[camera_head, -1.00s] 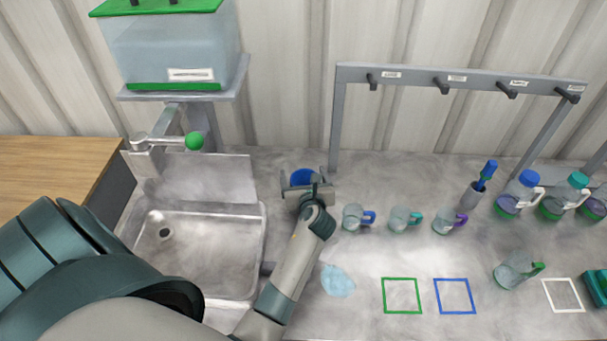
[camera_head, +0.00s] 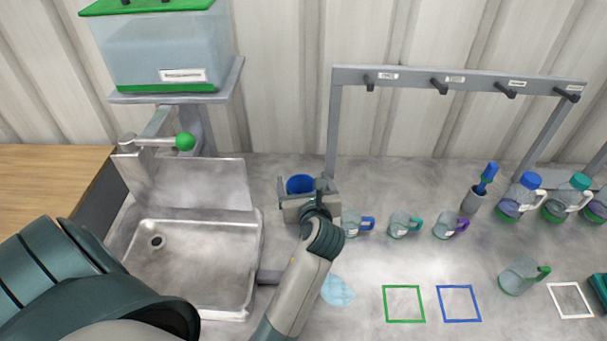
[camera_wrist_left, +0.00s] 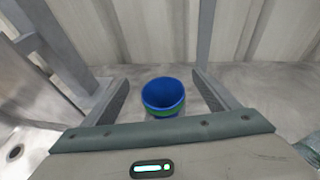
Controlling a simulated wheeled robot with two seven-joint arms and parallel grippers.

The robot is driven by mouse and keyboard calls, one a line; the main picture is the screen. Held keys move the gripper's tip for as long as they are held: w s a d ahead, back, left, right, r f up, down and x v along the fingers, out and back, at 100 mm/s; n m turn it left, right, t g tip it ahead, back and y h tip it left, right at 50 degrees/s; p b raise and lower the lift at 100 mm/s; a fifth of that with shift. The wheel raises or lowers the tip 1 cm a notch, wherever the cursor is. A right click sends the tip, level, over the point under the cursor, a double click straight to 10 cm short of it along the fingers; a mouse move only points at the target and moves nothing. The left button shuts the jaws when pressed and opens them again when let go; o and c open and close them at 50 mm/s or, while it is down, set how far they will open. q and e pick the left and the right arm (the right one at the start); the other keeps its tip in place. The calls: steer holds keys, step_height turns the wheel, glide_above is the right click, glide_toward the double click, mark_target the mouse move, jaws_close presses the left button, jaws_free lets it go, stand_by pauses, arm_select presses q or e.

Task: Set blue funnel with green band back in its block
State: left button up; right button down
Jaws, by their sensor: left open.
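The blue funnel (camera_head: 300,184) stands at the back of the counter, right of the sink. In the left wrist view the funnel (camera_wrist_left: 163,92) shows its open blue mouth, with a green band low on its side. My left gripper (camera_head: 308,192) is open, with one finger on each side of the funnel in the picture. In the left wrist view a gap shows between the funnel and each finger of the gripper (camera_wrist_left: 161,84). The funnel's lower end is hidden, and I cannot make out a block under it. My right gripper is not in view.
The sink (camera_head: 248,262) lies left of my forearm, with a tap (camera_head: 160,142) above. A grey hook rack (camera_head: 450,78) stands behind several mugs (camera_head: 404,225). Bottles (camera_head: 519,198) stand at the right. A light-blue patch (camera_head: 338,290) and coloured square outlines (camera_head: 404,287) mark the front counter.

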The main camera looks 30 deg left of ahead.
arm_select(q)
steer(key=shift+r, duration=1.75)
steer(key=shift+f, duration=0.1)
